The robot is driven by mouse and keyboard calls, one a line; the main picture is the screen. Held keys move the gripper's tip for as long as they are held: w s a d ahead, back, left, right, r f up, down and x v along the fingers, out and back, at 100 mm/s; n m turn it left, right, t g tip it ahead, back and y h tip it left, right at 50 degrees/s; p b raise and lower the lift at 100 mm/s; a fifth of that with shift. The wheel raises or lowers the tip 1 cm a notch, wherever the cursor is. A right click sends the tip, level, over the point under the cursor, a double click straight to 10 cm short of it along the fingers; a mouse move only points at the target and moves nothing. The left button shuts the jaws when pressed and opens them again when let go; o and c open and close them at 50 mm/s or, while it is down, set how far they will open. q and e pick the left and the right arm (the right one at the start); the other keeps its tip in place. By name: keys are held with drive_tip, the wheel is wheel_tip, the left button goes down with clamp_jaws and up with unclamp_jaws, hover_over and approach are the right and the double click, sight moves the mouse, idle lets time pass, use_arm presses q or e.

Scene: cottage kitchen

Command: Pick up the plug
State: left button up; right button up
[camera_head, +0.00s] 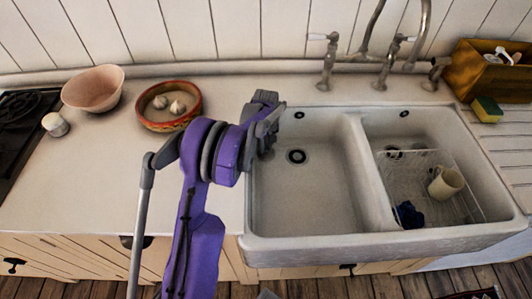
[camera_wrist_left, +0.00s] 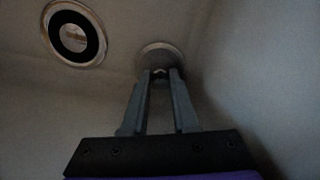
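My left gripper (camera_head: 272,118) reaches over the left rim of the sink. In the wrist view its two fingers (camera_wrist_left: 160,76) stand apart, with a gap between them. Their tips overlap a round, pale-rimmed fitting (camera_wrist_left: 160,53), probably the plug. A small light spot shows between the tips; I cannot tell whether they touch it. A second round fitting, a black ring with a metal centre (camera_wrist_left: 74,32), lies to the upper left. In the head view a dark-ringed drain (camera_head: 297,157) sits in the left basin, with a small dark fitting (camera_head: 299,115) behind it. My right gripper is not in view.
The double sink (camera_head: 310,205) has a central divider. A wire rack with a cream mug (camera_head: 446,183) and a dark blue cloth (camera_head: 409,214) fills the right basin. Taps (camera_head: 327,65) stand behind. A bowl with garlic (camera_head: 169,106) is left of my gripper. The left basin's floor is mostly clear.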

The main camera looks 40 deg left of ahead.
use_arm(q)
clamp_jaws()
drive_tip(key=shift+r, duration=0.15)
wheel_tip(320, 180, up, 28)
drive_tip(key=p, duration=0.2)
drive_tip(key=shift+f, duration=0.25)
